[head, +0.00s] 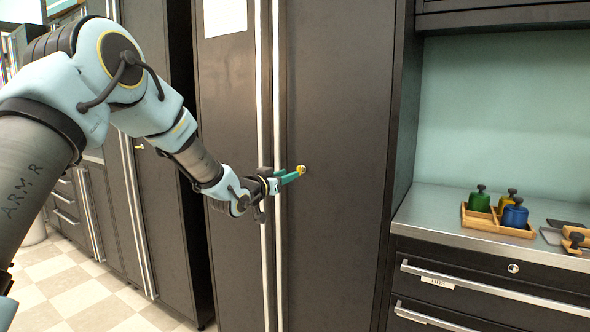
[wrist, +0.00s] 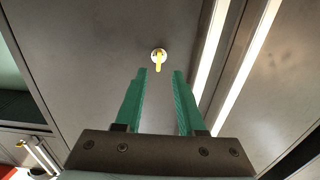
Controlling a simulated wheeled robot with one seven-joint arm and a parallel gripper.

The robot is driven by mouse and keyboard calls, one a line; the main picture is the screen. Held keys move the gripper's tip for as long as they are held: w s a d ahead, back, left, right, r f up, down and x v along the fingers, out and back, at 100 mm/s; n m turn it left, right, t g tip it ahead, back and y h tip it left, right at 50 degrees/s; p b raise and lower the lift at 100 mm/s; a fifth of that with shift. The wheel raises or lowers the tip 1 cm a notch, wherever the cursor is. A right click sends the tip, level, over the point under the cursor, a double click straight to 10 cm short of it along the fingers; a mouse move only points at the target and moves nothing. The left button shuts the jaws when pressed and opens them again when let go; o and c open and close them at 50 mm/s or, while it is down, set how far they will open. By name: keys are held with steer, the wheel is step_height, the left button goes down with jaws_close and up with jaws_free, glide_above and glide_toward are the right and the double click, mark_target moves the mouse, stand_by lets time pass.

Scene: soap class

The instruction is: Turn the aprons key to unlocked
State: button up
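A small yellow key (head: 302,169) sits in a lock on the right door of the tall dark cabinet (head: 340,110). In the wrist view the key (wrist: 158,61) stands out from a round pale lock plate, its bow toward the bottom of the picture. My gripper (head: 292,177) is close in front of the key. In the wrist view its two green fingers (wrist: 160,72) are spread apart with nothing between them, and the key shows just beyond their tips. Whether the fingertips touch the key cannot be told.
Two long vertical handles (head: 277,90) run beside the lock, close to my gripper. A white sheet (head: 224,17) hangs on the left door. At right a counter bears a wooden tray (head: 492,222) with green, yellow and blue pots. Another yellow key (head: 139,147) shows on a cabinet at left.

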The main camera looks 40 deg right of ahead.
steer(key=shift+p+x, duration=0.6)
steer(key=shift+x, duration=2.1)
steer(key=shift+s, duration=0.15)
steer(key=shift+c, duration=0.3)
jaws_close()
